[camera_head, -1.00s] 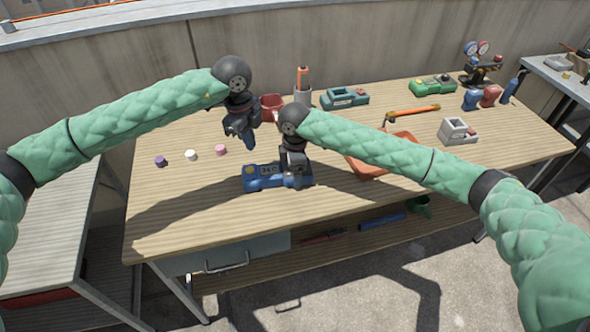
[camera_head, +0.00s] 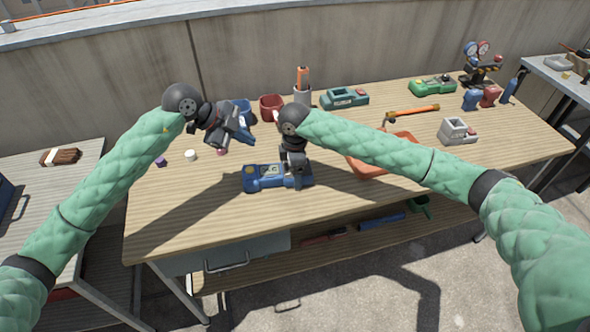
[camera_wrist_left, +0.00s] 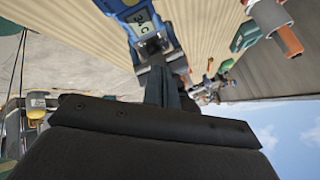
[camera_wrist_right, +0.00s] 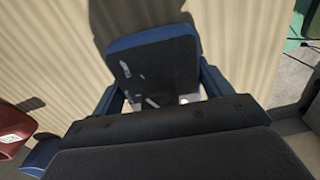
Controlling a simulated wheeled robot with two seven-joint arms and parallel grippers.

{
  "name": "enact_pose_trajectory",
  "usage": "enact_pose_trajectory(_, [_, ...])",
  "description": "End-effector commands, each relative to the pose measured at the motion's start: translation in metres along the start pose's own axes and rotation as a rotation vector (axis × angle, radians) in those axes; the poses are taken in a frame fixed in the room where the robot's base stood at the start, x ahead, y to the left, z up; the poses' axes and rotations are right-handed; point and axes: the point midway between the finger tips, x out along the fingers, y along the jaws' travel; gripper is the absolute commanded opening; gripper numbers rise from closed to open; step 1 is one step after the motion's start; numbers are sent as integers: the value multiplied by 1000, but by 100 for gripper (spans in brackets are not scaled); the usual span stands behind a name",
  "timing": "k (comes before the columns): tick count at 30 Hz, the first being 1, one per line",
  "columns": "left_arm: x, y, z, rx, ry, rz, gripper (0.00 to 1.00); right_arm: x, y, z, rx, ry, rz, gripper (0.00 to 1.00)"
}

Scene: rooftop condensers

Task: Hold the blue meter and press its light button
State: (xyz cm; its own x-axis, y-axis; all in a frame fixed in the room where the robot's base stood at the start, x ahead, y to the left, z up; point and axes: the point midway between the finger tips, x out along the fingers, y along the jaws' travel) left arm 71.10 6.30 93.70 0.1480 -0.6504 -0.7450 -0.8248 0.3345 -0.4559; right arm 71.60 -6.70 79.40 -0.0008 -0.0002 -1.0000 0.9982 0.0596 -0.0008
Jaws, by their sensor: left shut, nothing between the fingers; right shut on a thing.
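The blue meter (camera_head: 264,178) lies on the wooden workbench near its front edge, with a display and a yellow button (camera_head: 250,171) toward its left end. My right gripper (camera_head: 297,180) is shut on the meter's right part. In the right wrist view the meter's dark, blue-edged end (camera_wrist_right: 153,65) sits between the fingers. My left gripper (camera_head: 248,139) is shut and empty, tilted, above the bench behind the meter and apart from it. The left wrist view shows the meter's display (camera_wrist_left: 143,25) beyond the left fingers (camera_wrist_left: 163,85); I cannot make out the yellow button there.
White (camera_head: 190,155) and purple (camera_head: 161,161) small pieces lie at left. An orange tray (camera_head: 366,166) lies right of the meter, partly behind my right arm. The bench in front of the meter is clear.

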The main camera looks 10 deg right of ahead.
Motion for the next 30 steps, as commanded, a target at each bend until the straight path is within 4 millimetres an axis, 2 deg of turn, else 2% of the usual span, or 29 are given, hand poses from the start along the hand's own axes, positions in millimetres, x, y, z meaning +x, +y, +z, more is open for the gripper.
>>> enact_pose_trajectory(11, [-8, 5, 14, -6, 27, -74, 0, -1, 0, 0, 0, 1, 1, 41])
enact_pose_trajectory(30, [42, 36, 46, -6, 27, -72, 0, -1, 0, 0, 0, 1, 1, 41])
